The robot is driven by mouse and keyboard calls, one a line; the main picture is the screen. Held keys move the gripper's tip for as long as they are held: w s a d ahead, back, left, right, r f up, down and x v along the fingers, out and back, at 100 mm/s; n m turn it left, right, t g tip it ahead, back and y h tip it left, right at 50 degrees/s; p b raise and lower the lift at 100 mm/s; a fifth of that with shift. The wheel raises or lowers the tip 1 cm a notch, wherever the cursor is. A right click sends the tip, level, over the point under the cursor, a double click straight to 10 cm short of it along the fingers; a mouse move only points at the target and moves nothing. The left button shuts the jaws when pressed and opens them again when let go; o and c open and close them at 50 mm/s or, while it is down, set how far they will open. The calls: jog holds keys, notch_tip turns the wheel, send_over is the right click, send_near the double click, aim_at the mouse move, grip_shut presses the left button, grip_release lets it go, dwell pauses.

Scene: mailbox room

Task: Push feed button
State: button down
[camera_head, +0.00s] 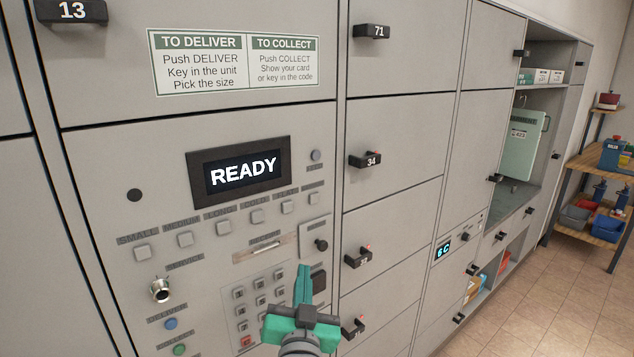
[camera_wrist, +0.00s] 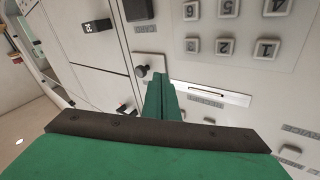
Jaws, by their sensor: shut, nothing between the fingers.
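The control panel (camera_head: 130,240) is a grey locker front with a READY display (camera_head: 243,171). I cannot read the word feed on any label. Small square buttons sit in a row below the display; the rightmost (camera_head: 313,199) is above a black round knob (camera_head: 321,245) on a small plate. A slot (camera_head: 262,250) is left of the knob; it also shows in the wrist view (camera_wrist: 195,92). My gripper (camera_head: 304,270) is shut and empty, with teal fingers before the panel just below the knob. In the wrist view its tips (camera_wrist: 158,78) appear beside the knob (camera_wrist: 142,72); contact is unclear.
A keypad (camera_head: 259,306) is left of my gripper and a dark square (camera_head: 318,281) is right of it. A key switch (camera_head: 160,290), a blue button (camera_head: 170,324) and a green button (camera_head: 179,349) are lower left. Locker doors with black handles (camera_head: 365,160) lie to the right.

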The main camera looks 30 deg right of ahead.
aim_at(315, 155)
jog(key=s+d+r+m+h, duration=0.1)
jog(key=s+d+r+m, duration=0.1)
jog(key=r, duration=0.9)
jog(key=s+d+r+m+g+h, duration=0.1)
jog(key=s+d+r+m, duration=0.2)
jog(key=d+r, duration=0.3)
notch_tip(315, 155, up, 5)
jog(key=shift+s+d+r+m+h, duration=0.15)
jog(key=shift+s+r+m+h, duration=0.05)
jog(key=shift+m+h, duration=0.25)
jog(key=shift+w+a, duration=0.2)
jog(key=shift+w, duration=2)
jog(key=shift+w+a, duration=0.15)
jog(key=shift+w, duration=2.05)
jog(key=shift+w, duration=0.1)
jog(key=shift+w, duration=0.3)
